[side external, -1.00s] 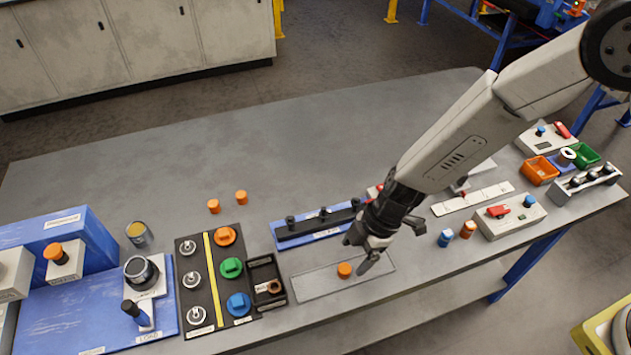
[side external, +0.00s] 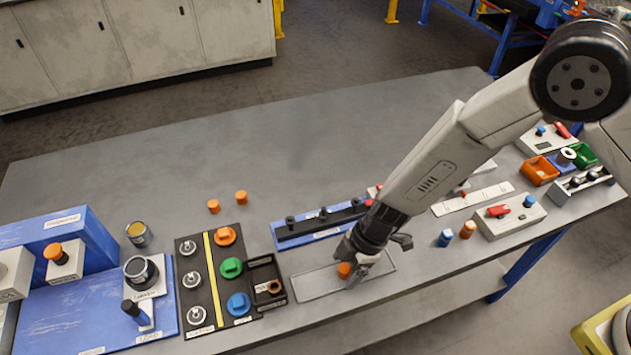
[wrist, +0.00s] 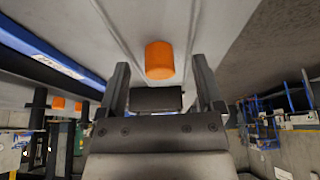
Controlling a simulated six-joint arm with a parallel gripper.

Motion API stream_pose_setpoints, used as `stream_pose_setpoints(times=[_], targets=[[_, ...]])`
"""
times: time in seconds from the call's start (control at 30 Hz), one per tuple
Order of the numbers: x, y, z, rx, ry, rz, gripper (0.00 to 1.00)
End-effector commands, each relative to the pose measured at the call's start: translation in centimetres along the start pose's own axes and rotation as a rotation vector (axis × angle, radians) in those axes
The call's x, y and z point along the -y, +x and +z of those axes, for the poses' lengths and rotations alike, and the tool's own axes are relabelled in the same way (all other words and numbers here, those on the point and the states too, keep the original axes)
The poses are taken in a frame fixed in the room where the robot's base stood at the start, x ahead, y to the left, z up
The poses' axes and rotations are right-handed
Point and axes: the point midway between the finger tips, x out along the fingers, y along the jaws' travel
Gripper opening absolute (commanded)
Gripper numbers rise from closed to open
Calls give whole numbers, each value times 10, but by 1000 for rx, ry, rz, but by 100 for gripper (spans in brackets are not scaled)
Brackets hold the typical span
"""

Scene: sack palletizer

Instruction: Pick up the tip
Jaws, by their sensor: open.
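A small orange cylinder, apparently the tip (side external: 344,270), stands on a long grey tray (side external: 315,285) near the front of the table. My gripper (side external: 358,264) is low over the tray, right at the cylinder, with its fingers partly hiding each other in the side view. In the wrist view, the orange tip (wrist: 160,60) shows upright ahead of the palm, in line with the gap between the two spread fingers. My gripper is open and holds nothing. I cannot tell whether a finger touches the tip.
A blue rack with black knobs (side external: 290,240) lies just behind the tray. A black box (side external: 266,284) and a board of coloured knobs (side external: 190,245) stand to its left. Blue and orange cylinders (side external: 467,229) stand to the right. The back of the table is clear.

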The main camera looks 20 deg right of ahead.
Motion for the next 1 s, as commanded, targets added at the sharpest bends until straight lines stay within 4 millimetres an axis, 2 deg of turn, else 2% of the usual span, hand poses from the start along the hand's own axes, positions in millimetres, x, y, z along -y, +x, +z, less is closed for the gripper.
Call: stream_pose_setpoints(times=[0.13,0.17,0.4,0.43,0.77,1.0], targets=[[0,0,0,0,0,0,86],[0,0,0,0,0,0,79],[0,0,0,0,0,0,3],[0,0,0,0,0,0,0],[0,-1,0,0,0,0,0],[0,-10,-4,-1,-1,1,0]])
